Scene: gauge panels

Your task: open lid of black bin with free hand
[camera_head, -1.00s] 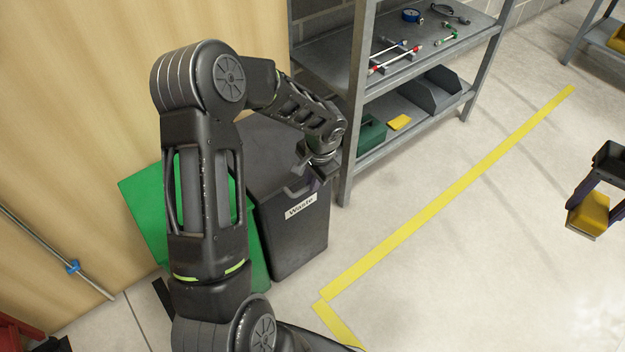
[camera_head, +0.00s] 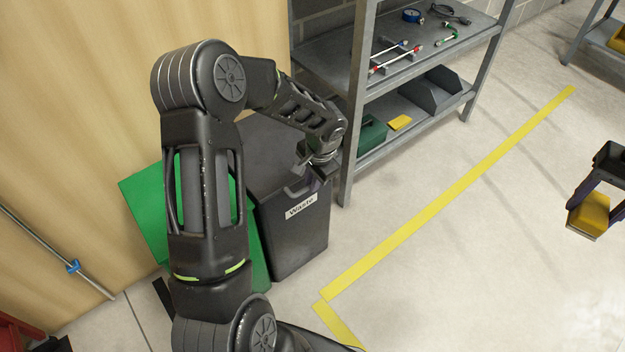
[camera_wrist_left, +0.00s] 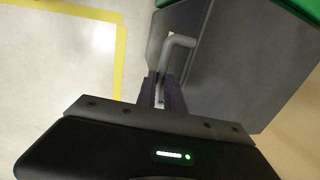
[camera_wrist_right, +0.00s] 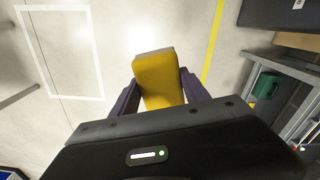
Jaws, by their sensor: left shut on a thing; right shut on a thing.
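The black bin (camera_head: 292,242) stands on the floor beside a green bin and carries a white "Waste" label. Its lid (camera_head: 262,150) looks closed and is partly hidden behind my left arm. A bar handle (camera_head: 294,190) sits at the lid's front edge; it also shows in the left wrist view (camera_wrist_left: 181,42). My left gripper (camera_head: 318,180) is at the handle, its fingers (camera_wrist_left: 161,92) shut on it. My right gripper (camera_head: 597,203) is shut on a yellow block with a grey end (camera_head: 590,213), held above the floor at the far right; the block fills the jaws in the right wrist view (camera_wrist_right: 157,80).
A grey metal shelf (camera_head: 345,150) stands close to the right of the black bin, with tools and containers on it. The green bin (camera_head: 145,212) adjoins on the left, by a wooden wall (camera_head: 90,120). Yellow floor tape (camera_head: 450,190) crosses the open floor.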

